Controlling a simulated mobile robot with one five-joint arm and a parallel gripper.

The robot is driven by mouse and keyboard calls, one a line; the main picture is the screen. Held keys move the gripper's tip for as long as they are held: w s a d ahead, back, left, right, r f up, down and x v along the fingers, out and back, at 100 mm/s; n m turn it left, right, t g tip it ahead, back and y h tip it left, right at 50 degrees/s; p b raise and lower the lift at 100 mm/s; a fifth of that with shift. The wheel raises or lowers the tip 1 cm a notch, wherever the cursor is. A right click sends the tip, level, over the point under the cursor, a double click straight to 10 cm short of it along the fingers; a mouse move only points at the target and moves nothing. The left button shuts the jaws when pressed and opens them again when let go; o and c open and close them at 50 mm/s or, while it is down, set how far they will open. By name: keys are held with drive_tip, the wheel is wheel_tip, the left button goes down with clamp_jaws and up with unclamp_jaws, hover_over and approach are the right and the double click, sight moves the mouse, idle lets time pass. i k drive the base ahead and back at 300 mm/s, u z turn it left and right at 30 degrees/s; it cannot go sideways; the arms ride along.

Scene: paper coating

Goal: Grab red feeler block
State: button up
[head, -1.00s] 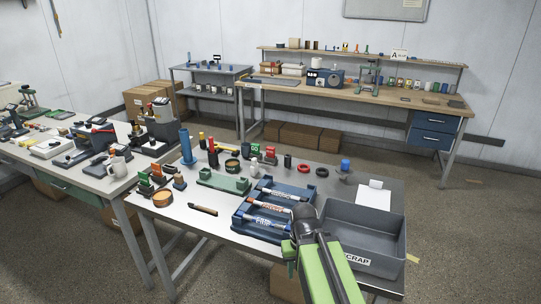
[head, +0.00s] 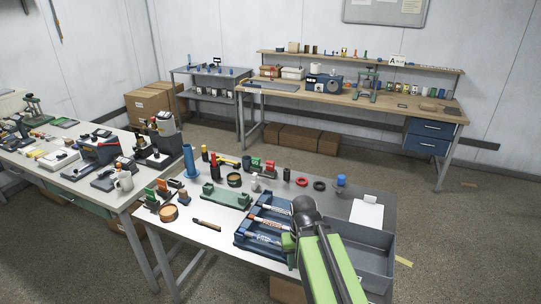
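A small red block (head: 269,165) stands at the back of the near workbench, beside a green block (head: 255,163). Another red block (head: 162,185) stands in a small group with green and orange ones at the bench's left side. I cannot tell from here which one is the feeler block. My arm reaches in from the lower right, its dark joint over the blue tray. My gripper's fingers do not show, and no block is seen held.
The near workbench (head: 205,241) also carries a blue tray (head: 242,238) of markers, a grey bin (head: 377,257), a green fixture (head: 226,196), a tall blue cylinder (head: 189,160) and red rings (head: 302,181). A second bench (head: 104,199) stands left. Floor between benches is clear.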

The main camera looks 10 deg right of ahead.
sight(269, 165)
drive_tip(key=u, duration=0.3)
drive_tip(key=i, duration=0.9)
drive_tip(key=u, duration=0.7)
drive_tip(key=i, duration=0.8)
drive_tip(key=u, duration=0.45)
